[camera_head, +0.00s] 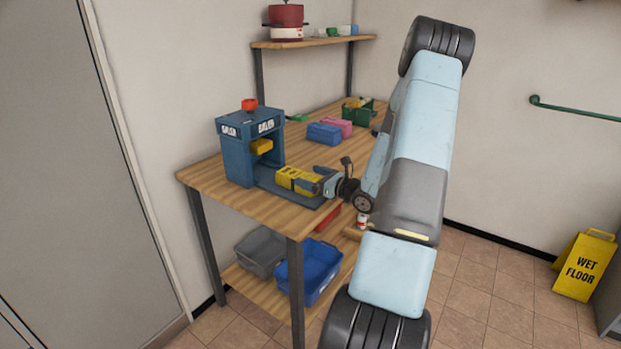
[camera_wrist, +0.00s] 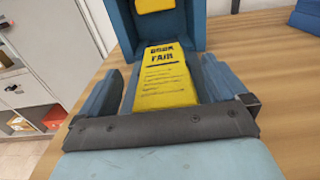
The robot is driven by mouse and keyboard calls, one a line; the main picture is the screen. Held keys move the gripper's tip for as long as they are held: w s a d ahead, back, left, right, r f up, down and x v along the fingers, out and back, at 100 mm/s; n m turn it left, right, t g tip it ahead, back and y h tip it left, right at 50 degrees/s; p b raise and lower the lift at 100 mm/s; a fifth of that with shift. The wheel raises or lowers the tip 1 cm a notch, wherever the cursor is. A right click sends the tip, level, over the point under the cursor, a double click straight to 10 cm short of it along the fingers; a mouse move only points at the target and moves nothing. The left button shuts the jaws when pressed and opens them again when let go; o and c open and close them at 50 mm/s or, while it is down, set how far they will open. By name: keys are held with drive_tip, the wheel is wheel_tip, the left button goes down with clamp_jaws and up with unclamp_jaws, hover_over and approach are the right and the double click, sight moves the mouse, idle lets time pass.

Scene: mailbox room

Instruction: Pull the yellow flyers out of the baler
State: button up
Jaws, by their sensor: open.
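The blue baler (camera_head: 238,150) stands at the left end of the wooden table, with a red knob on top and a yellow block (camera_head: 261,146) under its head. The yellow flyers (camera_head: 297,180) lie flat on the baler's blue base plate, in front of its opening. In the wrist view the flyers (camera_wrist: 165,75) carry dark print, partly readable as "FAIR". My gripper (camera_head: 318,184) is at the near end of the flyers. In the wrist view my gripper (camera_wrist: 165,92) is open, one finger on each side of the flyers. Whether the fingers touch them I cannot tell.
A blue box (camera_head: 324,134), a pink box (camera_head: 337,127) and a green crate (camera_head: 358,112) stand farther back on the wooden table (camera_head: 215,182). Grey (camera_head: 262,251) and blue (camera_head: 309,272) bins sit on the lower shelf. A yellow wet-floor sign (camera_head: 584,265) stands right.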

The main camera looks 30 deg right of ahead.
drive_tip(key=v, duration=1.3)
drive_tip(key=shift+s+d, duration=0.15)
drive_tip(key=shift+s, duration=0.05)
drive_tip(key=s+a+r+n+g+y, duration=0.1)
drive_tip(key=s+a+r+n+g, duration=0.1)
drive_tip(key=a+r+n+g, duration=0.35)
drive_tip(key=s+a+r+n+g+y, duration=0.1)
drive_tip(key=s+a+r+n+g, duration=0.15)
drive_tip(key=a+n, duration=0.6)
drive_tip(key=s+a+r+n+g+y, duration=0.1)
drive_tip(key=a+r+n+g, duration=0.3)
drive_tip(key=a, duration=0.7)
drive_tip(key=s+a+r+n+t+h, duration=0.1)
drive_tip(key=s+a+r+n+h, duration=0.2)
drive_tip(key=s+r+n+h, duration=0.7)
drive_tip(key=shift+s+a+r+n, duration=0.4)
drive_tip(key=shift+s+r+n, duration=1.25)
drive_tip(key=shift+s, duration=0.85)
drive_tip(key=shift+c, duration=0.4)
